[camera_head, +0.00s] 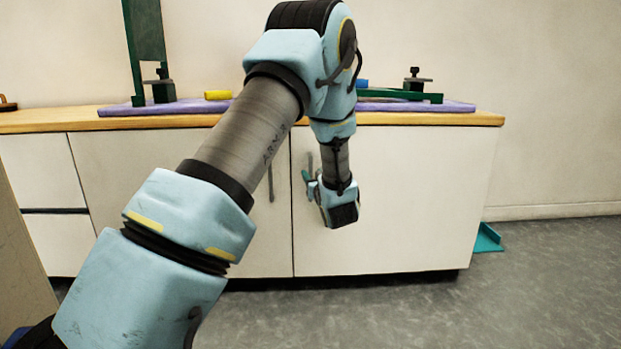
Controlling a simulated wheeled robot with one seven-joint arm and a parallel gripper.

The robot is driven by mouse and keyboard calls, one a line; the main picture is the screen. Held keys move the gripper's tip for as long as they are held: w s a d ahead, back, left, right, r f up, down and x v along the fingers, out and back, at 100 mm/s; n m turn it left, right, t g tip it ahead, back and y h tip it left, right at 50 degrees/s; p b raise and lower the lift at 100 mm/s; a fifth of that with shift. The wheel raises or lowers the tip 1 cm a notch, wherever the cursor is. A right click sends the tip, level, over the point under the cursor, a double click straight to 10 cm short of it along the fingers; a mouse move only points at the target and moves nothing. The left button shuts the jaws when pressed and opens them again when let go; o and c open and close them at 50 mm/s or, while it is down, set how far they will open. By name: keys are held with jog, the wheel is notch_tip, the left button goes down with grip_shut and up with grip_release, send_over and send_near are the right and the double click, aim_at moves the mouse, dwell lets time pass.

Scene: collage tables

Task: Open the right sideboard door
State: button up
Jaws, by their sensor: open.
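The white sideboard (180,175) stands against the wall under a wooden top. Its right door (420,200) looks shut, flush with the front. The right door's upright grey handle (310,162) shows near that door's left edge. My gripper (306,185) is at the handle's lower part, small and partly hidden by my wrist. Its jaws are open. I cannot tell whether the handle lies between the fingers or whether they touch it.
A second handle (271,184) is on the door to the left. Drawers (42,170) are at the far left. On top lie a purple mat (455,106), a yellow block (218,95) and green clamp-like frames (147,45). A teal object (487,239) lies right of the sideboard. The floor in front is clear.

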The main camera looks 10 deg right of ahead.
aim_at(311, 172)
jog(key=shift+w+b, duration=0.3)
jog(key=shift+w, duration=1.2)
grip_shut()
dwell(0.4)
